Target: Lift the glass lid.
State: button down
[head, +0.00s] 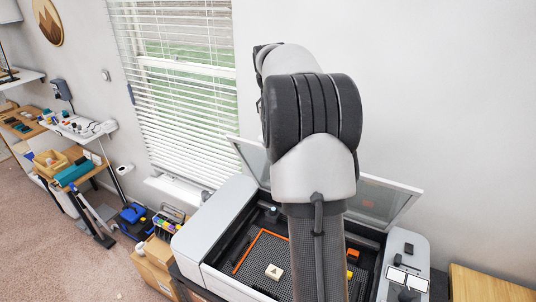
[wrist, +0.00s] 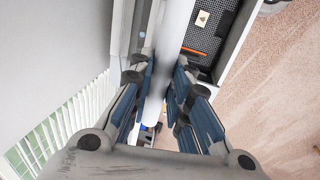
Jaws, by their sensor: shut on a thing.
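The glass lid (head: 392,203) belongs to the grey-and-white cutting machine (head: 222,222) in the head view. It stands raised and tilted at the back of the machine, and its middle is hidden behind my arm. In the wrist view, my gripper (wrist: 162,88) has its blue-padded fingers on both sides of the lid's pale edge (wrist: 174,35) and is shut on it. My gripper is hidden behind my arm in the head view.
The machine's dark honeycomb bed holds an orange strip (head: 246,254) and a small beige piece (head: 274,271) with a dark mark. A window with blinds (head: 180,80) is behind, left of my arm. A wooden table (head: 485,285) stands at right. Carpet is open at left.

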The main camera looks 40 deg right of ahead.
jog(key=shift+w+d+r, duration=0.1)
jog(key=shift+w+d, duration=0.05)
jog(key=shift+d, duration=0.4)
jog(key=shift+w+d+r, duration=0.1)
jog(key=shift+d, duration=0.45)
jog(key=c, duration=2)
grip_release()
jog(key=o, duration=0.4)
jog(key=shift+w+d+f, duration=0.1)
jog(key=shift+w+d, duration=0.1)
jog(key=shift+d, duration=0.2)
jog(key=shift+o, duration=0.6)
jog(key=shift+a+r, duration=0.2)
jog(key=shift+a, duration=0.1)
jog(key=shift+d+r, duration=0.1)
jog(key=v, duration=1.1)
jog(key=shift+a+r, duration=0.2)
jog(key=shift+r, duration=0.2)
